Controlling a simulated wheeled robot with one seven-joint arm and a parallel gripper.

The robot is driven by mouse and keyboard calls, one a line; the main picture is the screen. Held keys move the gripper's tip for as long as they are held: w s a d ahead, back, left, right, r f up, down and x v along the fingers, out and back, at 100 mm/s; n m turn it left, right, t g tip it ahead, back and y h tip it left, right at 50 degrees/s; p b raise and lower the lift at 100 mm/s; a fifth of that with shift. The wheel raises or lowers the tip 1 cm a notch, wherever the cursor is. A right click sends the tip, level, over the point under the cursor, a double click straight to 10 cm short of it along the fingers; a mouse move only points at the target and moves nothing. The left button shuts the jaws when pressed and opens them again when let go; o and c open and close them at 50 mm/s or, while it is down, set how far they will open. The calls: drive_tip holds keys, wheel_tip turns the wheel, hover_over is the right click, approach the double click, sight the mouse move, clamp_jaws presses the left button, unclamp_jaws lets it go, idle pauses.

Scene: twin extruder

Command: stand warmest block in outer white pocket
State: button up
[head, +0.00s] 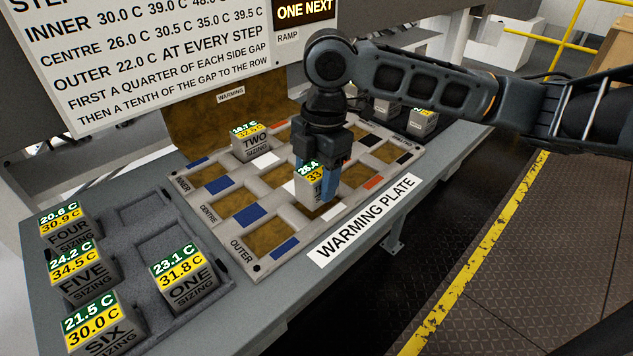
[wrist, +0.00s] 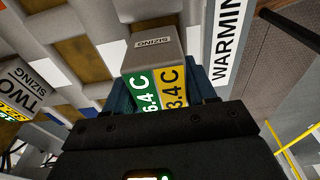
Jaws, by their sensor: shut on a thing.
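My gripper (head: 318,190) points down and is shut on a grey block (head: 311,190) with a green and yellow top. In the head view its top reads 26.4 on green and 33 on yellow, partly covered by the fingers. In the wrist view the block (wrist: 152,55) shows a SIZING label, with 6.4 C and 3.4 C visible. The block is upright over the outer row of the warming plate (head: 262,262), at the pocket by the white mark (head: 334,212). I cannot tell whether it touches the pocket floor. Block TWO (head: 254,145) stands in the inner white pocket.
A grey tray (head: 190,312) at left holds blocks FOUR (head: 70,232), FIVE (head: 83,275), SIX (head: 104,325) and ONE (head: 185,285). A dark tray at right holds more blocks (head: 423,122). A sign board (head: 160,60) stands behind. The outer blue pocket (head: 268,238) is empty.

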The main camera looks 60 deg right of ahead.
drive_tip(key=shift+f, duration=0.8)
drive_tip(key=shift+f, duration=0.15)
drive_tip(key=o, duration=1.4)
drive_tip(key=r, duration=0.4)
drive_tip(key=d+r, duration=0.1)
drive_tip(key=r, duration=0.7)
drive_tip(key=shift+s+d+r, duration=0.1)
drive_tip(key=shift+s+d, duration=0.1)
drive_tip(key=shift+s, duration=0.05)
